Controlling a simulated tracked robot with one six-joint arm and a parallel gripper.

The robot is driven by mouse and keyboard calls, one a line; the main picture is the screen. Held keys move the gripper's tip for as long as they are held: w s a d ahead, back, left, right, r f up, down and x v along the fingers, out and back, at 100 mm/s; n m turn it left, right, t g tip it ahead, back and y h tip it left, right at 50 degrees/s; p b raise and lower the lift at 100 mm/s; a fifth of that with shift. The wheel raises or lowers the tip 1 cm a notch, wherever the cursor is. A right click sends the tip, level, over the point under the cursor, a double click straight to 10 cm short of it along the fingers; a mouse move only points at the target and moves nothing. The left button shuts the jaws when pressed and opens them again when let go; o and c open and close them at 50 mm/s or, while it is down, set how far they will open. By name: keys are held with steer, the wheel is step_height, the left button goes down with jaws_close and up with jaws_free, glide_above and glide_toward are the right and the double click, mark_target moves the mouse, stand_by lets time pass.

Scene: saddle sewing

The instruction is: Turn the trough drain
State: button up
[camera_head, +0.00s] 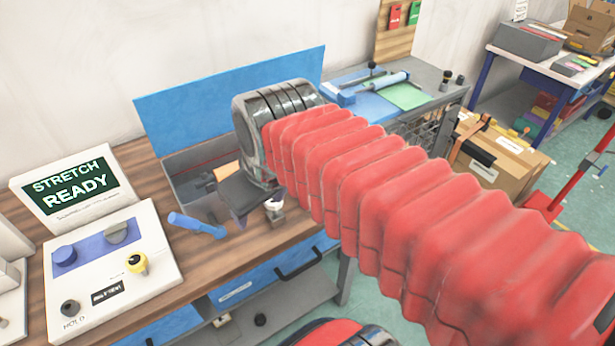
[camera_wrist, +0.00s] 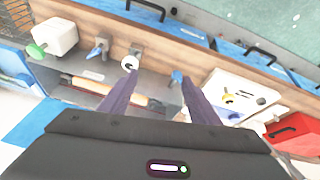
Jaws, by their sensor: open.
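A grey trough (camera_head: 185,172) with a raised blue back panel sits on the wooden bench; its inside also shows in the wrist view (camera_wrist: 150,82). At its front edge is a small fitting with a white round top (camera_head: 274,204), also in the wrist view (camera_wrist: 129,63). A blue handle (camera_head: 197,225) lies to its left, and its end shows beside my right finger in the wrist view (camera_wrist: 177,76). Which of these is the drain, I cannot tell. My gripper (camera_wrist: 160,82) is open and empty above the trough, fingers either side of clear space. My arm hides the trough's right side.
A control panel (camera_head: 112,272) with knobs and a "STRETCH READY" sign (camera_head: 70,185) stand at the left. A white block with a green knob (camera_wrist: 37,50) and a blue tap (camera_wrist: 97,50) stand along the front in the wrist view. A cardboard box (camera_head: 500,160) is at the right.

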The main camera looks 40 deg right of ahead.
steer(key=w+d+r+n+g, duration=0.1)
steer(key=w+d+n+g, duration=0.1)
steer(key=d, duration=0.7)
steer(key=w+d+r+n+g, duration=0.1)
steer(key=w+d+n+g, duration=0.1)
steer(key=w+d+n, duration=0.2)
steer(key=w+d, duration=0.3)
steer(key=d, duration=0.2)
steer(key=shift+w+n+g, duration=0.3)
steer(key=shift+n, duration=0.1)
step_height(320, 180, down, 14)
steer(key=shift+r, duration=0.1)
steer(key=shift+c, duration=0.7)
steer(key=c, duration=0.9)
